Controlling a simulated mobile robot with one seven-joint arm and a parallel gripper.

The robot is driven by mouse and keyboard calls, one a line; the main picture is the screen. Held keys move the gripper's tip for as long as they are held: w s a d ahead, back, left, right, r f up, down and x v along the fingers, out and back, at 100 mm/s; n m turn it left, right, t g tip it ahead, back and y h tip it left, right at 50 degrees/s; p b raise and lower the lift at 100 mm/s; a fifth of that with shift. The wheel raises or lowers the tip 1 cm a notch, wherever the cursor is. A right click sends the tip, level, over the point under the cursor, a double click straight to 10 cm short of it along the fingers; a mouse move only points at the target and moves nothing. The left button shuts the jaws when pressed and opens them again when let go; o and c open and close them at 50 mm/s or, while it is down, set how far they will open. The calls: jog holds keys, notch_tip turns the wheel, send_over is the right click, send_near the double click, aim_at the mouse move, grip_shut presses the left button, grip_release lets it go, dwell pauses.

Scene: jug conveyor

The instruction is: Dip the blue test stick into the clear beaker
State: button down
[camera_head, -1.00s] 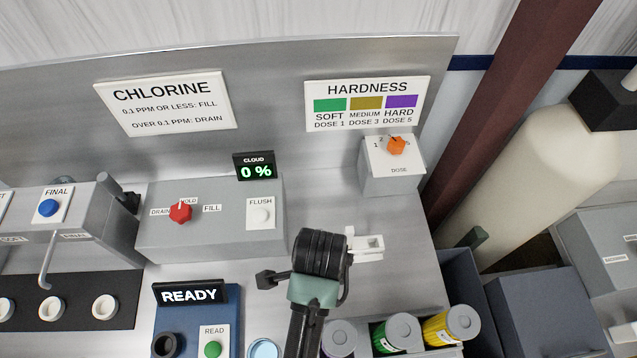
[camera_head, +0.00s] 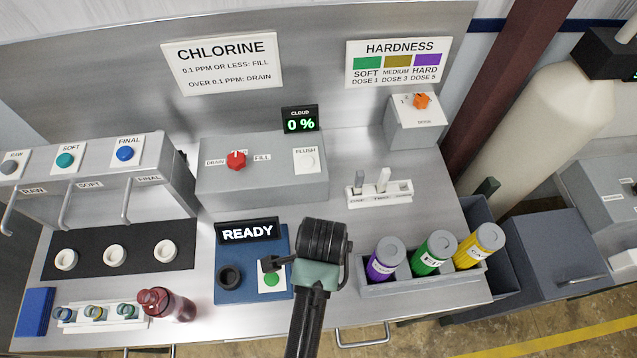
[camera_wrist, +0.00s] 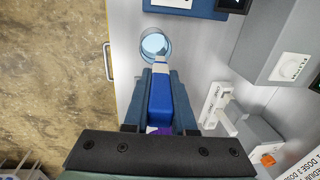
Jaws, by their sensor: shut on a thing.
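My gripper (camera_wrist: 161,88) is shut on the blue test stick (camera_wrist: 160,98), which lies between the two fingers in the wrist view. The stick's pale tip points toward the clear beaker (camera_wrist: 155,46), a round glass with light blue content. In the picture the tip overlaps the beaker's near rim; I cannot tell whether it is inside or above it. In the head view my wrist stands in front of the blue reader station (camera_head: 232,290), and the stick and beaker are hidden behind my arm.
A white stick rack (camera_head: 380,196) stands behind right. A tray (camera_head: 425,280) with purple, green and yellow canisters is at right. A dark red bottle (camera_head: 170,304) and a vial rack (camera_head: 98,317) are at left. The counter's front edge (camera_wrist: 118,85) is close to the beaker.

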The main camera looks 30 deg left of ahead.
jog(key=shift+f, duration=0.1)
notch_tip(320, 180, down, 11)
jog(key=b, duration=0.6)
jog(key=shift+b, duration=0.4)
dwell(0.3)
jog(key=shift+s+f, duration=0.1)
jog(key=shift+f, duration=0.05)
dwell(1.7)
notch_tip(320, 180, up, 6)
jog(key=p, duration=0.6)
jog(key=shift+r+p, duration=0.4)
jog(key=shift+r, duration=1.9)
